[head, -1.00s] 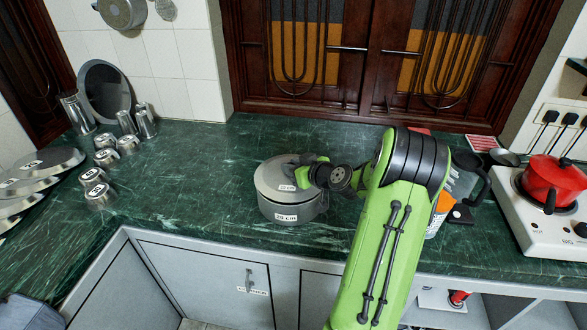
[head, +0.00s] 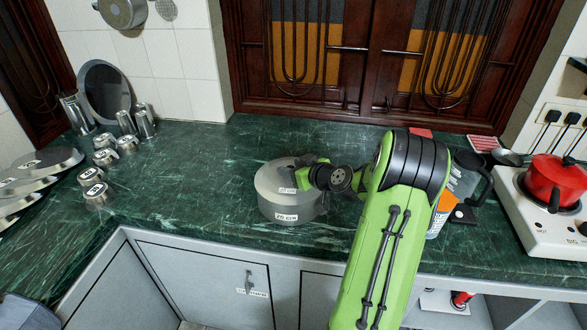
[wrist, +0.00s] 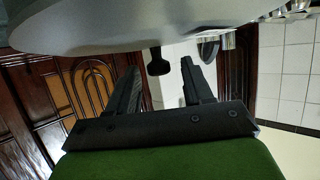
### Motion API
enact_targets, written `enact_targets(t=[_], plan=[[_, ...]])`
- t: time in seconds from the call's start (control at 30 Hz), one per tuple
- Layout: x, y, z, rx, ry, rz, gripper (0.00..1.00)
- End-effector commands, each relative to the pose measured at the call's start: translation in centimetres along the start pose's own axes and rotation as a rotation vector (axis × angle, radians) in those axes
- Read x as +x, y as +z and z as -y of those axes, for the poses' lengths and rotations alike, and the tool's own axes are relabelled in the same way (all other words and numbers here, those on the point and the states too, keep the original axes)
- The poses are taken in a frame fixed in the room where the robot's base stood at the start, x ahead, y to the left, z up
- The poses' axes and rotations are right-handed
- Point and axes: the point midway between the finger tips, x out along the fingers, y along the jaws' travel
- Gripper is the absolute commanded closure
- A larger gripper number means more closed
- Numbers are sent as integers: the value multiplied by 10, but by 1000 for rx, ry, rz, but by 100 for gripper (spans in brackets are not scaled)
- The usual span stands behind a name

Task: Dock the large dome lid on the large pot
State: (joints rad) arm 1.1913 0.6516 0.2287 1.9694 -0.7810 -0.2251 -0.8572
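The grey large pot (head: 290,212) stands upright on the green counter with a printed label on its front. The large dome lid (head: 268,180) is over the pot's top, with a small label on it. I cannot tell from here whether its rim is fully seated. My gripper (head: 306,174) is at the right side of the lid's top and hides part of it. In the wrist view, the lid's pale surface (wrist: 130,22) fills the top, and its dark knob (wrist: 158,62) shows between the spread fingertips of my gripper (wrist: 160,78). There are gaps on both sides of the knob.
Steel cups (head: 97,186) and plates (head: 45,162) stand at the left. A clear jug (head: 462,180) is behind my arm at the right. A red pot (head: 553,180) sits on the white stove (head: 545,235). The counter left of the pot is free.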

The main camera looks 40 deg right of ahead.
Motion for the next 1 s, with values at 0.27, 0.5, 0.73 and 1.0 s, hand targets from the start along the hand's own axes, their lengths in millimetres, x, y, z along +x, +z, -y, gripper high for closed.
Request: enact_targets(t=[0.27,0.5,0.73,1.0], plan=[[-1,-1,0,1,0,0,49],[-28,-13,-2,1,7,2,49],[-91,-11,-2,1,7,2,49],[-125,-11,0,1,1,0,49]])
